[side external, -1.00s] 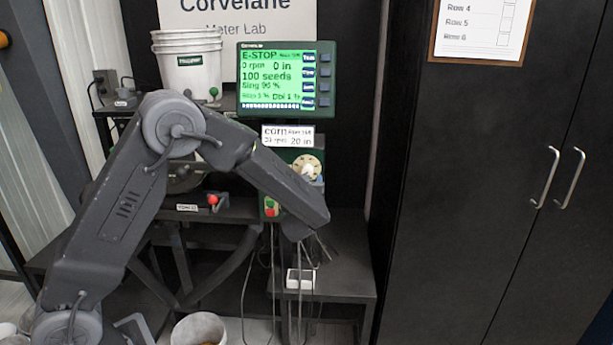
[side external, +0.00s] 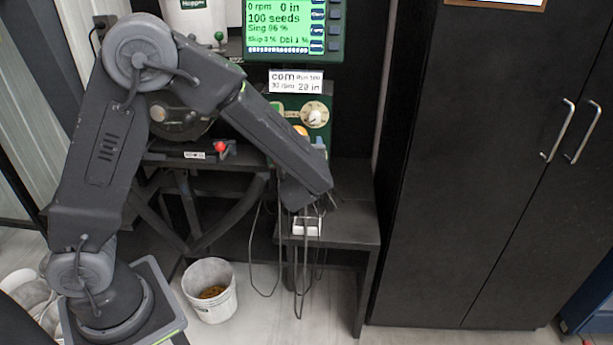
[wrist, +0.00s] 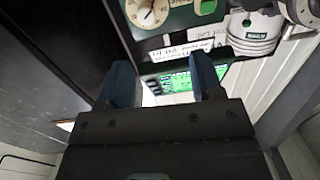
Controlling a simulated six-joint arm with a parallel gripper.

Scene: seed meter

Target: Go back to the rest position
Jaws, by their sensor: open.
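My gripper (side external: 318,202) hangs low at the right of the meter stand in the side view, its arm folded over and pointing down to the right. It appears in front of the low black shelf, near a small white box (side external: 307,226); whether they touch cannot be told. In the wrist view the two blue fingers of my gripper (wrist: 163,80) stand apart with nothing between them. The green monitor screen (wrist: 185,82) shows beyond them. The control dial (side external: 315,115) is above my gripper in the side view and also shows in the wrist view (wrist: 150,12).
A tall black cabinet (side external: 470,170) stands at the right. Cables hang below my gripper in front of the shelf (side external: 345,222). A white bucket (side external: 210,290) stands on the floor, and a red-knobbed lever (side external: 220,147) is behind my arm. Floor is clear before the cabinet.

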